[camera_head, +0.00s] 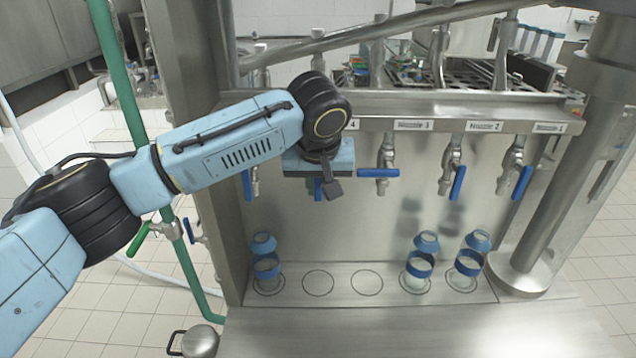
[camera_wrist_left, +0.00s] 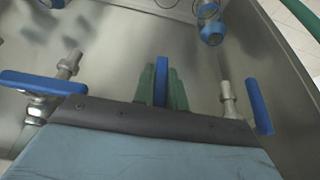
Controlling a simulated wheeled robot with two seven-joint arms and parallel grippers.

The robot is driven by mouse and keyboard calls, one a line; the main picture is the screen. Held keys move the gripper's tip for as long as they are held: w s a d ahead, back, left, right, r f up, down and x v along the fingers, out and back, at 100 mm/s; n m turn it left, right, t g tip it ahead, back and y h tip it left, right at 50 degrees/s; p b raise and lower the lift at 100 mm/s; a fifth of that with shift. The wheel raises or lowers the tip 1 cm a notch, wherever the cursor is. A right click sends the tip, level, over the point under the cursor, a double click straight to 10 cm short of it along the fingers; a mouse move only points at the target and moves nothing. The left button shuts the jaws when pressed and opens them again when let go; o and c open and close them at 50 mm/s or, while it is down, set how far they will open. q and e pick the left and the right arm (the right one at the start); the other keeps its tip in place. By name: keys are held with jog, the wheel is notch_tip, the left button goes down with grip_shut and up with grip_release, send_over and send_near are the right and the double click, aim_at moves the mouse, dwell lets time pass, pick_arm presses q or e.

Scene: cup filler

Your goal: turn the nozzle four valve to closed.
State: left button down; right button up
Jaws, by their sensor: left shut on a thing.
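My left gripper (camera_head: 312,184) is at the valve left of the partly hidden label ending in 4 (camera_head: 352,124). In the left wrist view its green fingers (camera_wrist_left: 162,90) are shut on a blue valve handle (camera_wrist_left: 161,72). My right gripper is not in view.
Two more valves on the right have slanting, hanging blue handles (camera_head: 458,183) (camera_head: 522,182). Another hanging handle (camera_head: 247,184) is close to the left of my gripper. Several blue-banded cups (camera_head: 419,265) stand on the metal shelf (camera_head: 345,268); two ringed spots between them are empty.

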pick_arm(q)
jog(key=y, duration=0.3)
jog(key=shift+a+m, duration=0.2)
jog(key=shift+m, duration=0.1)
jog(key=shift+a+r+y, duration=0.1)
jog(key=shift+a+y, duration=0.15)
jog(key=shift+y, duration=0.35)
jog(key=c, duration=1.4)
grip_release()
jog(key=shift+c, duration=0.2)
jog(key=v, duration=1.3)
jog(key=shift+s, duration=0.15)
